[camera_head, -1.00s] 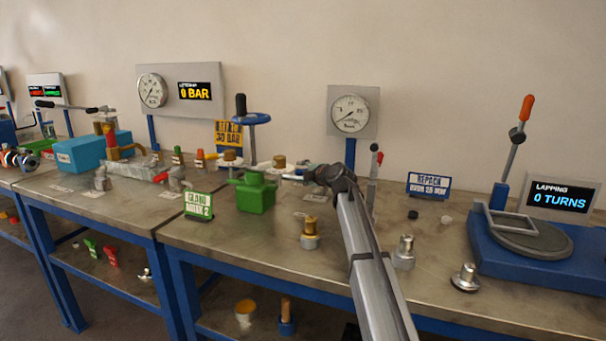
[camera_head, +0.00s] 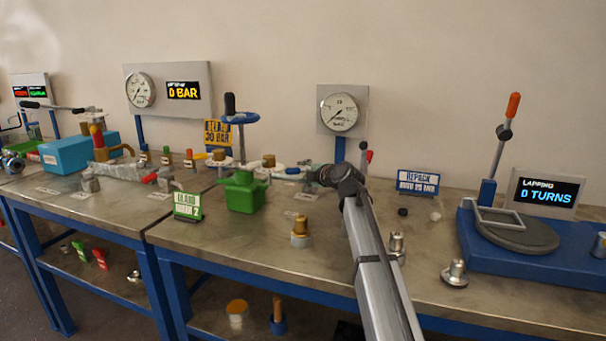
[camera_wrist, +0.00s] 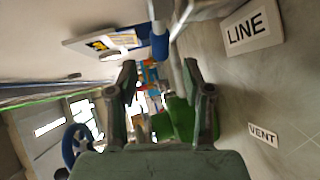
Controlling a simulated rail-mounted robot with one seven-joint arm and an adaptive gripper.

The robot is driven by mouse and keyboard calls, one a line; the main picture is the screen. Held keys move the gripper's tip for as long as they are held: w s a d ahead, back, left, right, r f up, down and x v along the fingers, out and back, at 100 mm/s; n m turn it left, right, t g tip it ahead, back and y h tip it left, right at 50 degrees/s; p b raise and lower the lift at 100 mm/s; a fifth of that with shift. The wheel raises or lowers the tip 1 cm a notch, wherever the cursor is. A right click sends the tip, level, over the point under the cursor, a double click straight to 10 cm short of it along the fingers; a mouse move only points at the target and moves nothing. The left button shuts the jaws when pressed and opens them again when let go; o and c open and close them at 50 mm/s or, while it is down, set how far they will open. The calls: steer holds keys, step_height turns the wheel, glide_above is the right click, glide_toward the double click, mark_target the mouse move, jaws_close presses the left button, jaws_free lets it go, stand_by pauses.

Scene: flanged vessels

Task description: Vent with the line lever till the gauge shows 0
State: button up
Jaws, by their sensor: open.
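A round dial gauge (camera_head: 340,111) is on a grey panel at the back of the bench; its needle points to the lower left, too small to read. A lever with a red knob (camera_head: 366,153) stands below it, partly hidden by my arm. I cannot tell whether it is the line lever. My gripper (camera_head: 312,174) is beside the white pipework left of it. In the wrist view my gripper (camera_wrist: 159,78) is open, with a grey rod (camera_wrist: 175,65) beyond its fingers. A LINE label (camera_wrist: 250,27) and a VENT label (camera_wrist: 263,134) lie on the bench to the right.
A green block (camera_head: 243,192) and a blue handwheel (camera_head: 240,118) stand left of my gripper. Brass fitting (camera_head: 301,231) is in front. Another panel reads 0 BAR (camera_head: 183,90). The lapping station (camera_head: 530,230) is at the right.

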steer(key=shift+r, duration=0.15)
steer(key=c, duration=0.5)
steer(key=r+p, duration=0.1)
steer(key=a+r+p, duration=0.1)
steer(key=p, duration=0.1)
steer(key=a+r+p, duration=0.1)
steer(key=r+p, duration=0.1)
steer(key=shift+w+r, duration=0.1)
jaws_close()
steer(key=w+a+r+m+g+h+p, duration=0.45)
steer(key=w+a+r+m+p, duration=0.45)
steer(key=p, duration=1.3)
steer(key=s+d+f+m+g+h+p, duration=0.1)
steer(key=d+f+m+g+h+p, duration=0.2)
steer(key=f+m, duration=0.9)
steer(key=shift+s+d+f+m+g+h+p, duration=0.15)
steer(key=shift+d+f+m+g+h+p, duration=0.25)
steer(key=shift+d+p, duration=0.9)
